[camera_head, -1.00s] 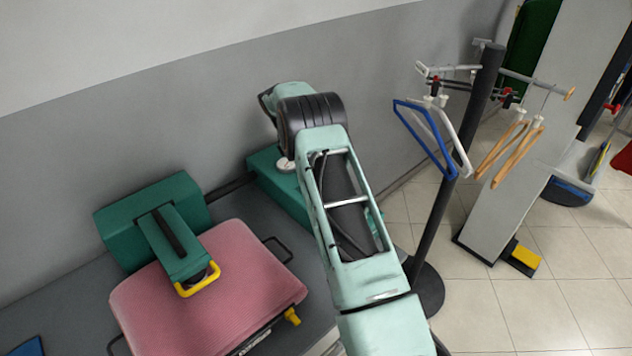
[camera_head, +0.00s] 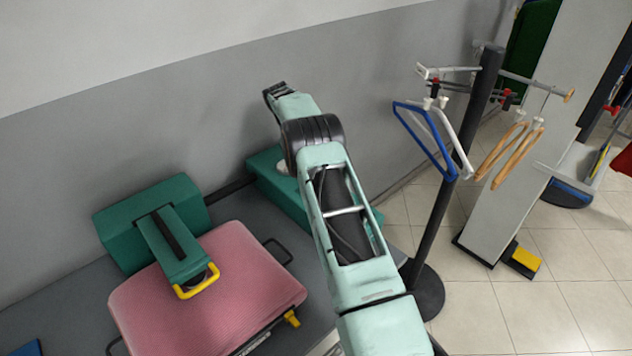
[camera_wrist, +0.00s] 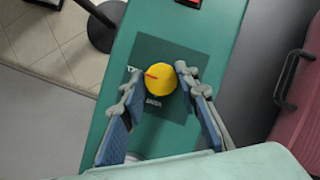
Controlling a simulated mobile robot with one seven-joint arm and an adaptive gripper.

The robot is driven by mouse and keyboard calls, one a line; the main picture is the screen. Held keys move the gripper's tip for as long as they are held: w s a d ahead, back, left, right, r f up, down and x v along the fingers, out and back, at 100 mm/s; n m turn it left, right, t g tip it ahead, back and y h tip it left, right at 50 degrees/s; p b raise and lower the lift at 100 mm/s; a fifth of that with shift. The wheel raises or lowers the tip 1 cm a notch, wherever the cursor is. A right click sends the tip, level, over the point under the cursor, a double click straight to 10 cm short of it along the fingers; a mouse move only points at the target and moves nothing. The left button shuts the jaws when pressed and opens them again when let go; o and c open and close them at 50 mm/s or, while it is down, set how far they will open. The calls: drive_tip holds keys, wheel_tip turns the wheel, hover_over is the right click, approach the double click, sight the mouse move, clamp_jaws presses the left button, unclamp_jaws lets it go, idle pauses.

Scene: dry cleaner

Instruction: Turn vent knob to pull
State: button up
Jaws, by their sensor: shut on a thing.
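The round yellow vent knob (camera_wrist: 160,84) sits on a dark square plate (camera_wrist: 180,112) on a green housing in the wrist view. A red mark on the knob points left, toward a partly hidden white label whose first letter looks like T. Another small white label lies below the knob, too small to read surely. My gripper (camera_wrist: 159,72) has one finger on each side of the knob and is shut on it. In the head view my arm hides the knob; the green housing (camera_head: 262,165) shows partly behind it.
A pink padded press (camera_head: 215,280) with a yellow handle (camera_head: 198,283) stands to the left in the head view. A black pole (camera_head: 440,220) with hangers stands to the right. The grey wall is close behind my arm.

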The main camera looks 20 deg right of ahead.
drive_tip(key=o, duration=1.2)
drive_tip(key=shift+c, duration=0.2)
drive_tip(key=shift+r, duration=0.1)
wheel_tip(320, 180, up, 10)
